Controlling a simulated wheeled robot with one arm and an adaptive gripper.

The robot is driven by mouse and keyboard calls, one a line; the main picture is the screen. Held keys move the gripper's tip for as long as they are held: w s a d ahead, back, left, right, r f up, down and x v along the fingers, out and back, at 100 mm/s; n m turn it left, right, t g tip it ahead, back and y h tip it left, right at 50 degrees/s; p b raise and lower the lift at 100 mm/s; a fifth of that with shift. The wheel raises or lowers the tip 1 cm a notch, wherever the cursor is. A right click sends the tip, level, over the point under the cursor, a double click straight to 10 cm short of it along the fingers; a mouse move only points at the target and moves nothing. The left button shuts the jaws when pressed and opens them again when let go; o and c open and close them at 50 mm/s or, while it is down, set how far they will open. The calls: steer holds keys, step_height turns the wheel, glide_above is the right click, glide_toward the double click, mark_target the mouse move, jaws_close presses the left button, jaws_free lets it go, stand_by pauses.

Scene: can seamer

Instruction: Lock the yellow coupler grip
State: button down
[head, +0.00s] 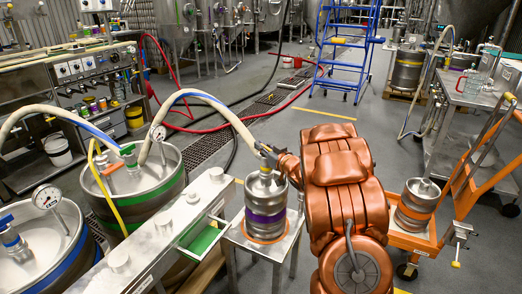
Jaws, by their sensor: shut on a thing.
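A small steel keg with a purple band (265,205) stands upright on a low steel stand (262,245) in the middle of the head view. A pale hose (228,115) arches over from the left and ends at the coupler on its top. My gripper (268,153) is at the keg's top, reaching in from the right, small and dark in the picture. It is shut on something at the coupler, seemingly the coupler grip.
Large kegs with gauges and hoses (140,190) stand at the left, beside a steel bench (165,230) with a green tray. An orange cart (420,240) carries another small keg (416,205) at the right. A blue step ladder (345,50) stands behind. Open floor lies behind my arm.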

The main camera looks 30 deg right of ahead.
steer(key=shift+h, duration=0.3)
steer(key=c, duration=1.2)
jaws_free()
steer(key=shift+s+d, duration=0.2)
steer(key=shift+s, duration=2.8)
steer(key=shift+s+d, duration=0.15)
steer(key=shift+s, duration=2.85)
